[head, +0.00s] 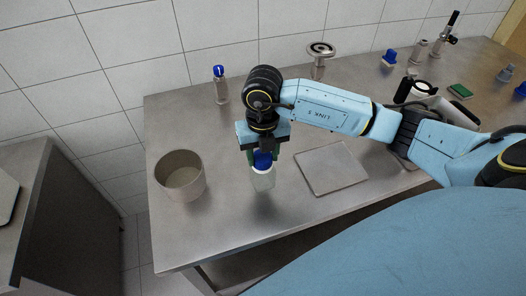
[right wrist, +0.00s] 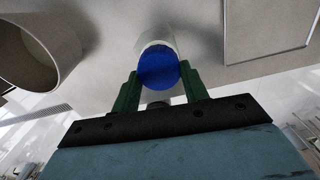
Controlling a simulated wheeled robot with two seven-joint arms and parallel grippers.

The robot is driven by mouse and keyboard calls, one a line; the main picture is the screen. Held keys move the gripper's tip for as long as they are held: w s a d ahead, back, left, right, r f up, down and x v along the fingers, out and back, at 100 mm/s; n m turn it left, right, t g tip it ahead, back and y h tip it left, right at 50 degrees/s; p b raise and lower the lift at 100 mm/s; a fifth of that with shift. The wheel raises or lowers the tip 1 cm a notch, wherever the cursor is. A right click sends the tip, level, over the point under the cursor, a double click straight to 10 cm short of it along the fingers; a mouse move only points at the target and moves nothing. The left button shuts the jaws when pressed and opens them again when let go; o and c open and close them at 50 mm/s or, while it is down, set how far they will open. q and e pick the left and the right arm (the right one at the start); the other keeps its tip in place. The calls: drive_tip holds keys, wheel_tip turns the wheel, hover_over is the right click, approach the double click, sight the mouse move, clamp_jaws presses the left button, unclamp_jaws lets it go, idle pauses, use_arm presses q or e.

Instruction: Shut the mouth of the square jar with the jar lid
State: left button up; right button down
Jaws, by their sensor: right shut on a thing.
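My right gripper (head: 262,158) (right wrist: 159,72) points down and is shut on the blue jar lid (head: 263,161). The lid shows as a blue disc between the green fingers in the right wrist view (right wrist: 157,68). The square jar (head: 263,181), pale and whitish, stands upright on the steel table directly below the lid. Part of it also shows beyond the lid in the right wrist view (right wrist: 154,42). The lid is at the jar's mouth; I cannot tell whether it is seated or slightly above. The fingers partly hide the jar's rim. My left gripper is not in view.
A round open pot (head: 180,178) stands left of the jar. A flat square plate (head: 332,170) lies to its right. A blue-topped bottle (head: 221,90) and a round-topped metal stand (head: 320,58) are behind. Several small items, including a green block (head: 460,91), stand far right.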

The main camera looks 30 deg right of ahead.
drive_tip(key=shift+m, duration=1)
drive_tip(key=shift+p, duration=0.3)
drive_tip(key=shift+m+p, duration=0.5)
drive_tip(key=shift+m, duration=0.5)
drive_tip(key=shift+w+m, duration=0.1)
drive_tip(key=shift+m, duration=0.5)
drive_tip(key=shift+a+m+p, duration=0.15)
drive_tip(key=shift+m+p, duration=0.6)
drive_tip(key=shift+m, duration=0.85)
